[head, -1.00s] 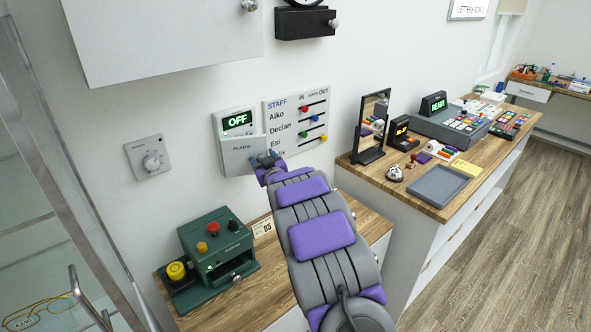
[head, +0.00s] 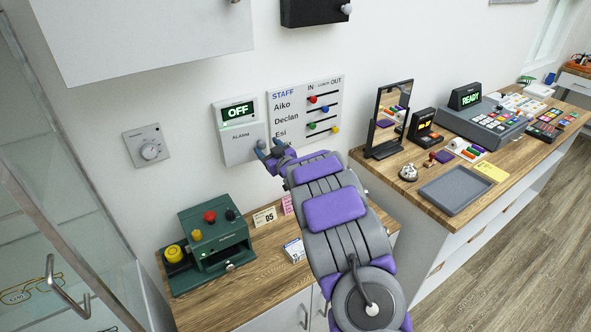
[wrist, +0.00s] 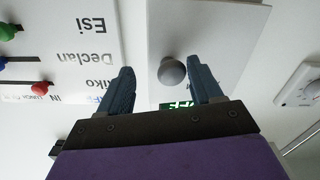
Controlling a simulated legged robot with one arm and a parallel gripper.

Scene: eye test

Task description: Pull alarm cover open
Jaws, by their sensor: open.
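The white alarm box (head: 235,125) is on the wall in the head view, with a green "OFF" display above its cover (head: 238,148), marked ALARM. In the wrist view the cover (wrist: 205,30) appears upside down, with a round grey knob (wrist: 172,72) on it. My gripper (head: 268,150) is at the cover's lower right corner; it also shows in the wrist view (wrist: 161,80). Its blue fingers are open, with the knob in the gap between them and a visible space on each side. In the head view the fingers hide the knob.
The staff board (head: 305,108) with coloured sliders is close to the right of the alarm. A dial plate (head: 148,146) is to the left. A green machine (head: 215,238) stands on the wooden counter below. A mirror (head: 388,120) stands on the right counter.

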